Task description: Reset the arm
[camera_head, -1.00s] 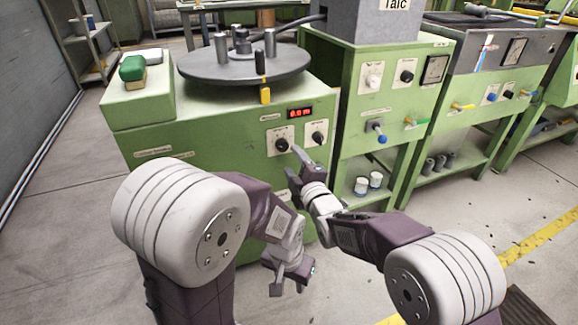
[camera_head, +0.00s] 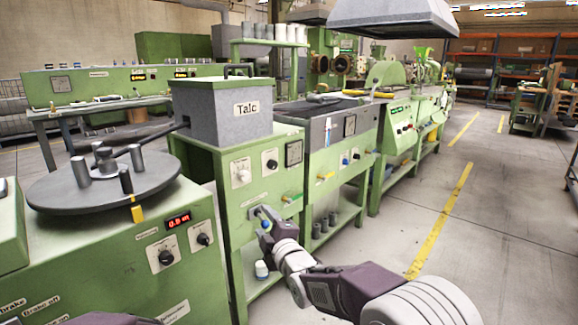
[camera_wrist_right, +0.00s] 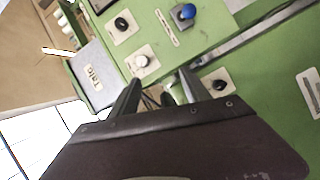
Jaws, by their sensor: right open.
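My right gripper (camera_head: 262,216) is in front of the green cabinet (camera_head: 225,170) under the grey Talc box (camera_head: 222,108). In the right wrist view its two dark fingers (camera_wrist_right: 160,88) are apart with nothing held between them. I cannot tell the exact gap between fingers and panel. My left gripper is outside the views; only a bit of purple arm shows at the bottom left of the head view.
The turntable machine (camera_head: 103,182) with a red display (camera_head: 178,220) stands at the left. More green machines run back under a grey hood (camera_head: 393,18). The floor right of the yellow line (camera_head: 440,222) is open. White containers (camera_head: 261,270) stand on the low shelf.

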